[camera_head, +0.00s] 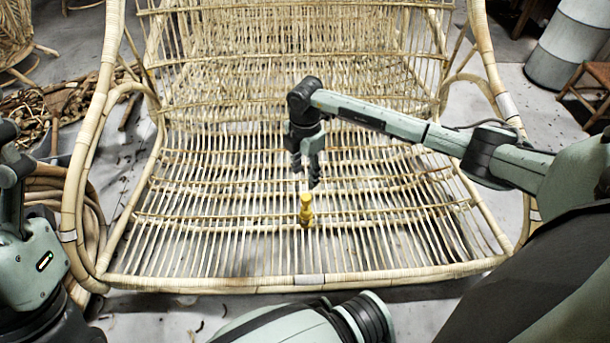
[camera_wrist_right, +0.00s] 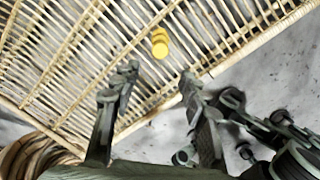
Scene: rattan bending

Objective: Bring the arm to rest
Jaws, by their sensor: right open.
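My right gripper (camera_head: 308,172) hangs above the rattan seat in the head view, pointing down. It is open and empty. In the right wrist view its two fingers (camera_wrist_right: 155,88) stand apart with nothing between them. A small yellow object (camera_head: 306,210) stands on the seat slats just below and in front of the gripper, apart from it. It also shows in the right wrist view (camera_wrist_right: 159,43), beyond the fingertips. My right arm reaches in from the right. Part of my left arm shows at the left edge, but its gripper is not visible.
The large rattan bench (camera_head: 300,281) fills the middle, with curved side frames and a slatted back. Bundled rattan coils (camera_head: 85,215) lie at the left. A grey cylinder (camera_head: 570,45) and a wooden stool (camera_head: 590,85) stand at the back right. Open air surrounds the right gripper.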

